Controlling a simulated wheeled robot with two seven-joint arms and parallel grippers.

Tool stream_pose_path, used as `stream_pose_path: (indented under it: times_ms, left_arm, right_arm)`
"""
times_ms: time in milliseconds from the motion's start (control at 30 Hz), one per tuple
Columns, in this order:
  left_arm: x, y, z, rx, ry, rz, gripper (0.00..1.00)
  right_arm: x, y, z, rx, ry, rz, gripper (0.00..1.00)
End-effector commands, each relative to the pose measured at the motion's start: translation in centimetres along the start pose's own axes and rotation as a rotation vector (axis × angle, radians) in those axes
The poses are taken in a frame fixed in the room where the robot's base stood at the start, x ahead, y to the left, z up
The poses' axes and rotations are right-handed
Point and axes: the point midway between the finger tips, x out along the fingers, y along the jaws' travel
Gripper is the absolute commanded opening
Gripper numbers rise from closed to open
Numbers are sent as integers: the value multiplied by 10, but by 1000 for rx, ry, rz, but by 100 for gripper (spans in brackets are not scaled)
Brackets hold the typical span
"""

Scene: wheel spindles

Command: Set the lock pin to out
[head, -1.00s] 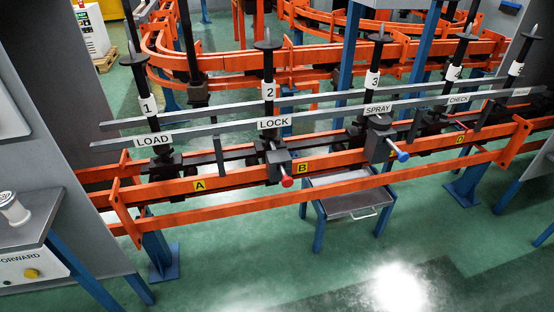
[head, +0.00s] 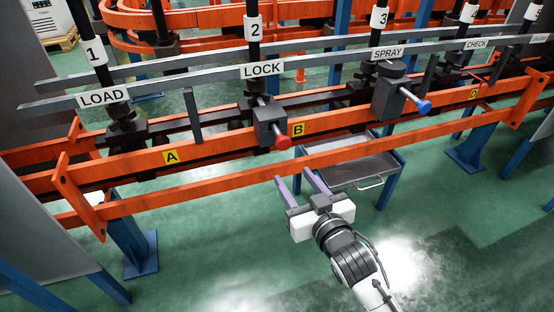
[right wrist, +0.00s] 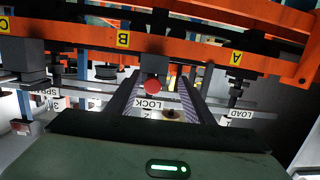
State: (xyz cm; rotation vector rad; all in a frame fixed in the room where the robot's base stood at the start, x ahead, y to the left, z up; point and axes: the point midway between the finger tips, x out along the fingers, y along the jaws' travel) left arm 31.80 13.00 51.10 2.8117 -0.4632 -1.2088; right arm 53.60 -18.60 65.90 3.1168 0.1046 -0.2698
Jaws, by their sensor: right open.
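The lock pin is a short pale rod with a red knob (head: 283,142). It sticks out toward me from a dark block (head: 266,120) under the LOCK sign (head: 262,70), by the yellow B plate (head: 297,129). My right gripper (head: 294,178) is open and empty, below and in front of the red knob, apart from it in the head view. In the right wrist view, which is upside down, the red knob (right wrist: 152,87) shows between the two open fingers (right wrist: 157,90). My left gripper is not in view.
A similar block with a blue knob (head: 424,106) stands to the right under the SPRAY sign (head: 387,53). Orange rails (head: 210,188) run across in front. A grey tray table (head: 350,172) stands below. Open green floor (head: 220,250) lies in front.

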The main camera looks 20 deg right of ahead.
Motion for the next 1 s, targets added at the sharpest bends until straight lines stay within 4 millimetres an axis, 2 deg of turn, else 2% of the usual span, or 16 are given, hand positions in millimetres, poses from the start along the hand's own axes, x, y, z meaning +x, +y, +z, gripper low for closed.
stream_pose_path:
  times_ms: [33, 200, 300, 467, 800, 1000]
  left_arm:
    - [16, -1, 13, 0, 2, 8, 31]
    - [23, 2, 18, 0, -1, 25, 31]
    - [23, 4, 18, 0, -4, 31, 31]
    - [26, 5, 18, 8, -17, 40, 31]
    - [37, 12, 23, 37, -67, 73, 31]
    - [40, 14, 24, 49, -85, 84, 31]
  right_arm:
    - [14, 2, 0, 3, 53, 10, 48]
    - [30, 7, -29, 8, 153, 29, 48]
    - [36, 8, -38, 9, 174, 32, 48]
    - [54, 9, -44, 8, 178, 33, 48]
    - [114, 11, -52, 8, 174, 33, 48]
    - [131, 12, -56, 8, 173, 33, 48]
